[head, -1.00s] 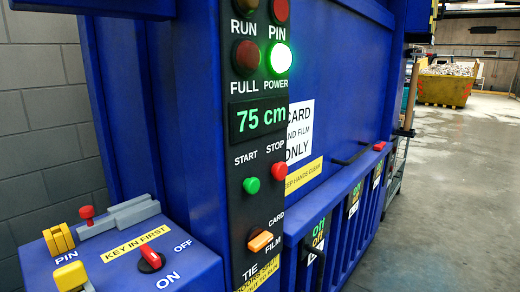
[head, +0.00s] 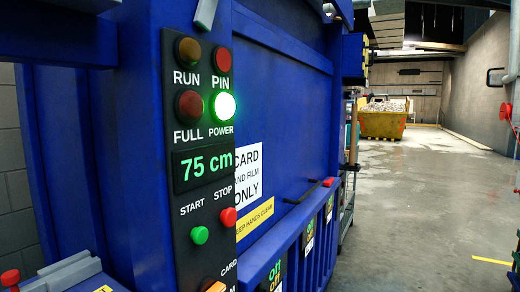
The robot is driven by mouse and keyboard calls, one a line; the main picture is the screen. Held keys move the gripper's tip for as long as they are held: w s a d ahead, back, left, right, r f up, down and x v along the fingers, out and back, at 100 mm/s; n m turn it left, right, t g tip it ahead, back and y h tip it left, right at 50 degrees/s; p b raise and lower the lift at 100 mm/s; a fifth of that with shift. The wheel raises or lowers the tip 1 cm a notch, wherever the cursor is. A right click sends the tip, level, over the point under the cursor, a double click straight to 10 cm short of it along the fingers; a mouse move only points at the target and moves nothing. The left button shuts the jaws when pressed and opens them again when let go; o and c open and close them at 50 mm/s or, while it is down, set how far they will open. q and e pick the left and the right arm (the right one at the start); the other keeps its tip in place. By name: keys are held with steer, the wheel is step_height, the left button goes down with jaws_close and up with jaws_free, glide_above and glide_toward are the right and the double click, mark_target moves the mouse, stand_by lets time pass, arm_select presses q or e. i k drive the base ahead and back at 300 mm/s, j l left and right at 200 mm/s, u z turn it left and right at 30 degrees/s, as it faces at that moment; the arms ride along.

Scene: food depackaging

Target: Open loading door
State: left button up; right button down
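The blue baler's front shows a large blue panel (head: 285,100), which looks like the loading door and appears closed. It bears a white "card and film only" sign (head: 248,172) and a yellow strip (head: 255,218). A black bar handle (head: 302,192) sits low along the panel, above a ribbed blue lower section (head: 312,250). A grey piece (head: 206,13) shows at the top edge, cut off by the frame. I cannot make out either of my grippers in this view.
The control panel (head: 204,150) has a lit power lamp (head: 222,105), a "75 cm" display (head: 206,165), a green start button (head: 200,235) and a red stop button (head: 228,217). A yellow skip (head: 383,122) stands far back. Concrete floor (head: 420,220) is clear on the right.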

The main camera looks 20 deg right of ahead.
mark_target(283, 87)
steer(key=i+l+z, duration=0.1)
steer(key=l, duration=0.35)
steer(key=i+l+z, duration=0.15)
steer(key=i+l, duration=0.15)
steer(key=i+l+z, duration=0.1)
steer(key=i+l, duration=0.15)
steer(key=l, duration=0.2)
